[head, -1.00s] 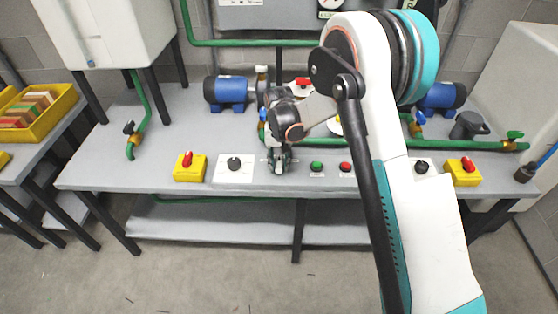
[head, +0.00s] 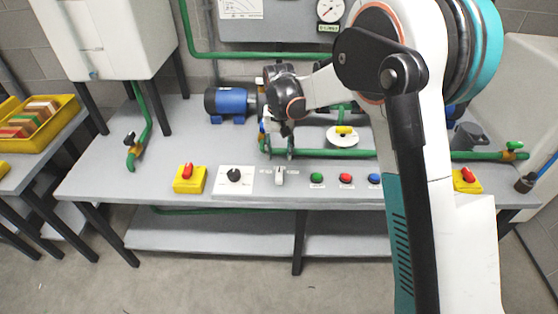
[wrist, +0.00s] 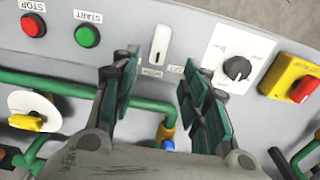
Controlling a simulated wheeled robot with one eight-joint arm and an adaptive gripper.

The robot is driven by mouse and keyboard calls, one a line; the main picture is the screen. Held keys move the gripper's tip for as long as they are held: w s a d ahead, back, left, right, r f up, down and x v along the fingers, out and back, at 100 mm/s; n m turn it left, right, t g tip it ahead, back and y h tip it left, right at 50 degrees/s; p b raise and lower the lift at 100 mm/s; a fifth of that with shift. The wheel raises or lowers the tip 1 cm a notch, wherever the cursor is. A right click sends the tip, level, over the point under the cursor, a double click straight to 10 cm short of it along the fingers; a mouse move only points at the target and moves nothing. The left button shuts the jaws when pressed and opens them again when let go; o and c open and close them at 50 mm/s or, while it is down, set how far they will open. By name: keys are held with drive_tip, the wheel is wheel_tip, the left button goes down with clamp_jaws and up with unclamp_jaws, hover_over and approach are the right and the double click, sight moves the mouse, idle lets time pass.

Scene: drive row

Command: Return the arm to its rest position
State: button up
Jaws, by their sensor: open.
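My gripper (head: 277,146) is over the bench behind the row of controls, at the green pipe in the picture. It also shows in the wrist view (wrist: 160,85), where its two dark green finger pads are spread apart with nothing between them. A white toggle switch (wrist: 159,45) lies just beyond the fingertips; in the head view the switch (head: 280,176) is clear of the gripper. My arm is folded and covers the right part of the bench in the head view.
A black knob (head: 233,175), a yellow box with a red handle (head: 189,180), and green (head: 317,177) and red (head: 345,178) buttons line the front edge. A blue motor (head: 231,101) and a white tank (head: 100,38) stand behind. Green pipes run close to my gripper.

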drive_tip(key=shift+r, duration=0.8)
drive_tip(key=s+d+r+t, duration=0.3)
drive_tip(key=s+d+r, duration=0.75)
drive_tip(key=r, duration=0.35)
drive_tip(key=s+d+t, duration=0.2)
drive_tip(key=s+d, duration=0.2)
drive_tip(key=s, duration=0.6)
drive_tip(key=s+d+r+t, duration=0.1)
drive_tip(key=s+d, duration=0.4)
drive_tip(key=s, duration=0.5)
drive_tip(key=shift+s+t, duration=0.4)
drive_tip(key=shift+t, duration=0.2)
